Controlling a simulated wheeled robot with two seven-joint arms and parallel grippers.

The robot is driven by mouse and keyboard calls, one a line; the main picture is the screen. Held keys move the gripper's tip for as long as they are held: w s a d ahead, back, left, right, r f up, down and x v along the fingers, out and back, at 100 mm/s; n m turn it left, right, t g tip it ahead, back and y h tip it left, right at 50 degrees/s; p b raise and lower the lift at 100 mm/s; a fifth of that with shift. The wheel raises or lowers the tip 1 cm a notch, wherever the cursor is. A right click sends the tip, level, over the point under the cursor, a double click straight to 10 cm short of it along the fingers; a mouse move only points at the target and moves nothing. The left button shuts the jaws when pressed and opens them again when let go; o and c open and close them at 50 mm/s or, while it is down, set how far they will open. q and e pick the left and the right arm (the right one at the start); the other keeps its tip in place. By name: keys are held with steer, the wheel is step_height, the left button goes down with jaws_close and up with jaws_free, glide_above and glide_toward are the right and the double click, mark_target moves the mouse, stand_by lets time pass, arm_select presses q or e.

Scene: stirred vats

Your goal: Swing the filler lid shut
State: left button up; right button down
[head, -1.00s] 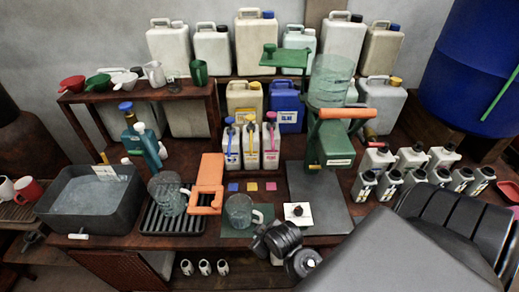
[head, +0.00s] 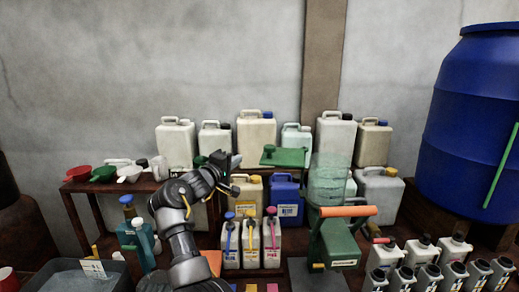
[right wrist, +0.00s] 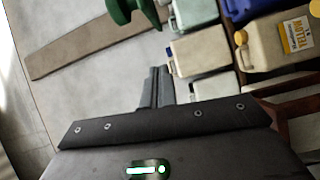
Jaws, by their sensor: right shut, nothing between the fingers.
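The filler is a green machine (head: 335,243) with an orange handle and a clear hopper (head: 328,180) on top. Its green lid (head: 285,157) stands open to the left of the hopper, with a knob on its left end. In the right wrist view a green piece (right wrist: 130,8), which looks like part of the lid, is cut off at the top edge. My right gripper (head: 234,184) is left of the lid, apart from it, shut and empty. Its closed fingers show in the wrist view (right wrist: 157,72). My left gripper is out of view.
Several pale jugs (head: 257,135) stand on the back shelf behind the lid. A yellow-labelled jug (head: 248,192) and a blue jug (head: 286,196) stand below it. Scoops (head: 103,173) lie on the left shelf. A large blue barrel (head: 475,120) is at the right.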

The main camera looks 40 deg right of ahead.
steer(key=s+d+r+g+p, duration=0.1)
steer(key=d+r+p, duration=0.2)
steer(key=d+p, duration=0.4)
steer(key=shift+s+d+r+g+h, duration=0.15)
steer(key=shift+s+d+g+h, duration=0.15)
steer(key=shift+d, duration=0.5)
stand_by(0.4)
